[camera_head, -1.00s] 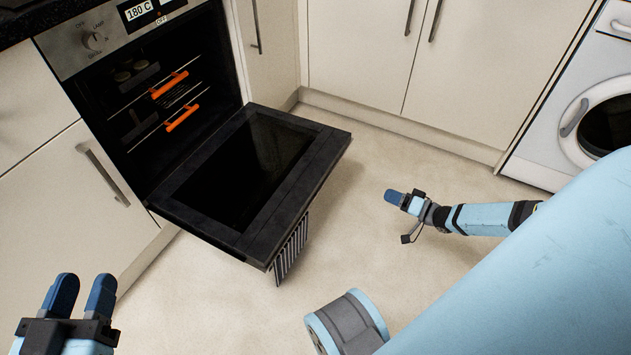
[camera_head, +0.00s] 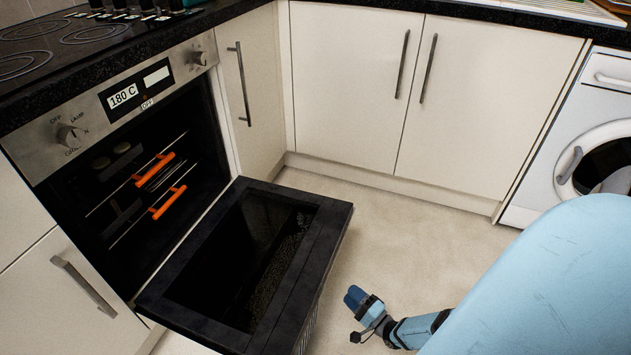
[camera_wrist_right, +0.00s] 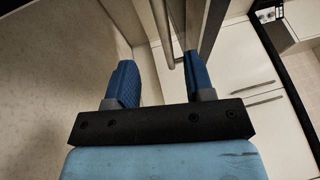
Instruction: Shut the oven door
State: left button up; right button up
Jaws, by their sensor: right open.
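The oven (camera_head: 45,150) is at the left in the head view. Its black door (camera_head: 180,280) with a dark glass pane is folded down, wide open. My right gripper (camera_head: 354,297) is low, just right of the door's outer edge, with its fingers toward the door. In the right wrist view the gripper (camera_wrist_right: 160,78) has its two blue fingers spread. A grey metal bar (camera_wrist_right: 163,35), seemingly the door handle, shows ahead between the fingers, beside a dark edge. I cannot tell whether they touch. My left gripper is out of view.
Orange-handled racks (camera_head: 155,170) are inside the oven. White cupboards (camera_head: 350,90) stand behind and a washing machine (camera_head: 590,140) at the right. A black worktop with a hob (camera_head: 60,45) is above the oven. Beige floor (camera_head: 400,230) is clear right of the door.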

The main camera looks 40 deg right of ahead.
jog(key=w, duration=0.4)
jog(key=w+r+b, duration=0.1)
jog(key=w, duration=0.3)
jog(key=w+a+r+b, duration=0.1)
jog(key=w, duration=0.3)
jog(key=shift+w, duration=0.35)
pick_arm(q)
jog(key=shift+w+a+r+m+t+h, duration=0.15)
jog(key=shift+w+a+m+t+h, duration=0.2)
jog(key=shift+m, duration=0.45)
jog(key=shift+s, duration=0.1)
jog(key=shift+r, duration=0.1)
pick_arm(e)
grip_shut()
